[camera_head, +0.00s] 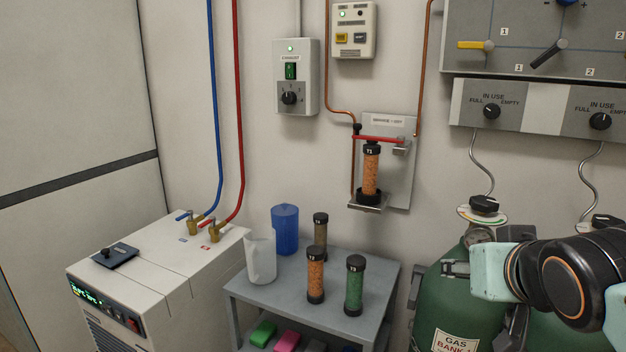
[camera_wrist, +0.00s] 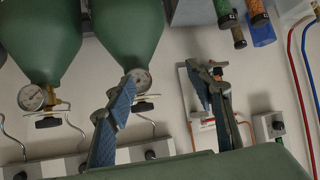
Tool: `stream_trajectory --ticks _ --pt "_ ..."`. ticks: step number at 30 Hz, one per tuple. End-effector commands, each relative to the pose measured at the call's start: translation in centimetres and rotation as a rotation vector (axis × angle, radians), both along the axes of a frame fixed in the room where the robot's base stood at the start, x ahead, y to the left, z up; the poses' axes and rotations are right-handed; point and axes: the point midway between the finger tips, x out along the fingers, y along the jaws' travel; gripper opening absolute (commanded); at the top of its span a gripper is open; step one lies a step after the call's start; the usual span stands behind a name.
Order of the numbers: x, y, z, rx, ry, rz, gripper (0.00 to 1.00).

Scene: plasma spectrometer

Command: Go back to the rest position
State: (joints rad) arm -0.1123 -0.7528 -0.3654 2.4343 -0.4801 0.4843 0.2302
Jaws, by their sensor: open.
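My gripper (camera_head: 448,269) is at the right of the head view, in front of the green gas cylinders. In the wrist view my gripper (camera_wrist: 168,95) shows its two blue-padded fingers spread wide, with nothing between them. My arm enters from the right edge of the head view. The picture from the wrist is upside down. An orange-filled cartridge (camera_head: 370,174) stands upright in the wall holder, under a red bar, apart from my gripper.
A grey cart (camera_head: 262,291) carries an orange cartridge (camera_head: 315,276), a green cartridge (camera_head: 354,286), a brown cartridge (camera_head: 320,233), a blue cup (camera_head: 285,226) and a white beaker (camera_head: 261,258). A white chiller (camera_head: 165,275) stands left. Green cylinders (camera_head: 450,305) are close to my gripper.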

Motion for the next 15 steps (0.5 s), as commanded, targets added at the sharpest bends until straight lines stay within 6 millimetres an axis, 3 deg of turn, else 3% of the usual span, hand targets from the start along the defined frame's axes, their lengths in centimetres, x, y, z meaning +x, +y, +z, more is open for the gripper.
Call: stream_trajectory --ticks 3,10,12,15 --pt "-2.5 5.5 -3.8 0.030 0.173 0.065 0.49" --pt "-8.9 14.9 -9.8 0.091 0.480 0.219 0.49" --pt "-8.6 14.6 -6.9 0.092 0.466 0.216 0.49" --pt "-8.6 14.6 -4.9 0.092 0.465 0.214 0.49"
